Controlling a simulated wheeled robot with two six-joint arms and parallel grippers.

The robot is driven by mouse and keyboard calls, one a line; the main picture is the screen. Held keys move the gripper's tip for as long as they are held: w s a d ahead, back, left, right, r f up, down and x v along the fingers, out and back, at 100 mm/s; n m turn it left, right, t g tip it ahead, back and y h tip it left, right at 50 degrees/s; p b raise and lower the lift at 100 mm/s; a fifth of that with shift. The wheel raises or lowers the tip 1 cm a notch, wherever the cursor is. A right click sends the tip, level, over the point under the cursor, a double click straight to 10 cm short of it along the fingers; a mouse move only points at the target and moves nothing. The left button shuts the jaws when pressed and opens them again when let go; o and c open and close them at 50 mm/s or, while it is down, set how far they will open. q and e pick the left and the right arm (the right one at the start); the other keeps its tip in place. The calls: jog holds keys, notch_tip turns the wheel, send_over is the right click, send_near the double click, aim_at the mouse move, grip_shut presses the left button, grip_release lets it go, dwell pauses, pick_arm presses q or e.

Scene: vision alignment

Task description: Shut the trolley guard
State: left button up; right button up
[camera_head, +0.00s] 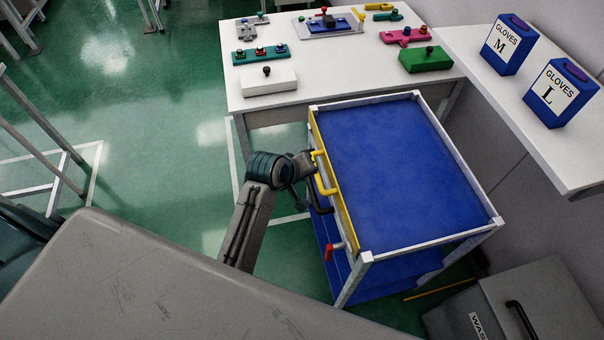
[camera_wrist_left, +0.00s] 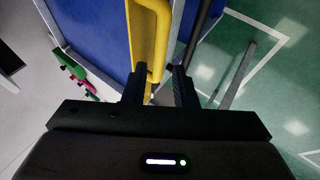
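The trolley (camera_head: 410,170) has a blue top deck and a pale metal frame. A yellow guard (camera_head: 346,222) runs along its left side, with a yellow handle (camera_head: 325,182) on its outer face. A red latch-like piece (camera_head: 336,248) sits below the guard near the front corner. My left gripper (camera_head: 308,172) is at the handle. In the left wrist view, its fingers (camera_wrist_left: 160,88) stand apart, with the yellow handle (camera_wrist_left: 157,60) between them. A gap shows on the right of the handle; contact on the left is unclear. My right gripper is not in view.
A white table (camera_head: 285,60) with several small coloured fixtures stands behind the trolley. A side bench (camera_head: 500,95) holds two blue glove boxes at right. A grey bin (camera_head: 540,300) stands at front right. Green floor (camera_head: 150,130) is open to the left.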

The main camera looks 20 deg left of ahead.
pick_arm(q)
jog(key=shift+v, duration=1.2)
jog(key=s+a+f+m+g+y+b, duration=0.1)
jog(key=s+f+b, duration=0.1)
jog(key=f, duration=1)
jog(key=s+a+f+m+g+b, duration=0.1)
jog(key=s+a+f, duration=0.1)
jog(key=f, duration=1)
jog(key=s+a+f+m+g+y+b, duration=0.1)
jog(key=s+f, duration=0.4)
jog(key=f, duration=0.3)
jog(key=s+a+f+m+g+b, duration=0.15)
jog(key=s+f, duration=0.25)
jog(key=f, duration=0.4)
jog(key=s+a+f+m+b, duration=0.1)
jog(key=s+a+f, duration=0.1)
jog(key=s+f, duration=0.4)
jog(key=s+a+f+m+g+y, duration=0.1)
jog(key=s+a+f, duration=0.2)
jog(key=s, duration=1.1)
jog(key=s+a+f+m+b, duration=0.1)
jog(key=s+a+f+m, duration=0.1)
jog(key=s+f, duration=0.8)
jog(key=shift+a+g+b, duration=0.3)
jog(key=shift+a+g, duration=0.05)
jog(key=shift+a, duration=0.05)
